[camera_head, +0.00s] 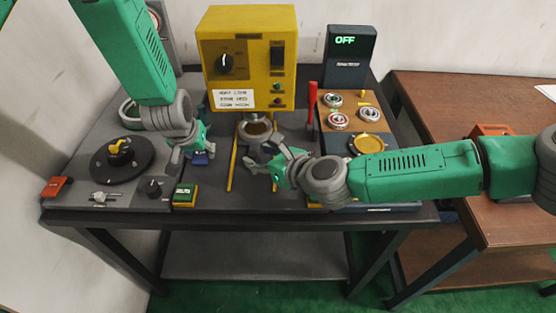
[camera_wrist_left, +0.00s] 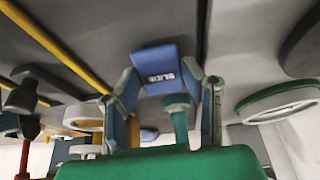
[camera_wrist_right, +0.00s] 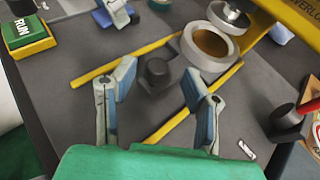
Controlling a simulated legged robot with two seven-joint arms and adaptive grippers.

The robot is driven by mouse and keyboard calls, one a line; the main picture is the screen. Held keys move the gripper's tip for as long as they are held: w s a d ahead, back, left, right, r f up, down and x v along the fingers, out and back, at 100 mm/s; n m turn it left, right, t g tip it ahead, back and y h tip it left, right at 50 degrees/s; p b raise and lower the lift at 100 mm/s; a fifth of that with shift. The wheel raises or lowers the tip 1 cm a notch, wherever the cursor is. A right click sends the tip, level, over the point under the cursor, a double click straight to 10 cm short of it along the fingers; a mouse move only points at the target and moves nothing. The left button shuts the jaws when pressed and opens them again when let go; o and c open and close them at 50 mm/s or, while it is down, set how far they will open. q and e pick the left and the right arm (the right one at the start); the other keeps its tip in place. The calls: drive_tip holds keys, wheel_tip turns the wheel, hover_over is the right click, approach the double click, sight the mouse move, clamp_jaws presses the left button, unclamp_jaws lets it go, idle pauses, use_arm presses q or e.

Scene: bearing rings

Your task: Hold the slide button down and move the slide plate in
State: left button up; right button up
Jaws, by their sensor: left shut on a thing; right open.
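The blue slide button (camera_wrist_left: 158,72), marked SLIDE, also shows in the head view (camera_head: 201,159). My left gripper (camera_head: 193,151) is shut on the button, with a finger on each side in the left wrist view. A dark round knob (camera_wrist_right: 158,76) stands between two yellow rails. I cannot make out the edges of the slide plate against the dark bench. My right gripper (camera_head: 264,162) is open and empty; its fingertips lie on either side of the knob in the right wrist view, with the knob slightly beyond them. I cannot tell whether they touch it.
A pale ring (camera_wrist_right: 208,45) with a brown inside sits behind the knob, below the yellow machine (camera_head: 246,60). A green RUN button (camera_head: 185,194) is at the front edge. A board with several rings (camera_head: 338,121) and a red-handled tool (camera_head: 312,100) stand right.

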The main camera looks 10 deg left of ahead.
use_arm(q)
drive_tip(key=shift+s+f, duration=0.15)
drive_tip(key=shift+s, duration=0.1)
use_arm(e)
drive_tip(key=v, duration=0.9)
drive_tip(key=shift+w+f, duration=0.1)
use_arm(q)
drive_tip(key=o, duration=1.2)
drive_tip(key=shift+w, duration=0.15)
drive_tip(key=shift+r, duration=0.65)
drive_tip(key=v, duration=1.1)
drive_tip(key=shift+s+d+f, duration=0.1)
drive_tip(key=shift+s+f, duration=0.05)
drive_tip(key=shift+s, duration=0.1)
wheel_tip(320, 180, up, 6)
drive_tip(key=p, duration=0.6)
drive_tip(key=shift+p, duration=0.35)
use_arm(e)
wheel_tip(320, 180, up, 7)
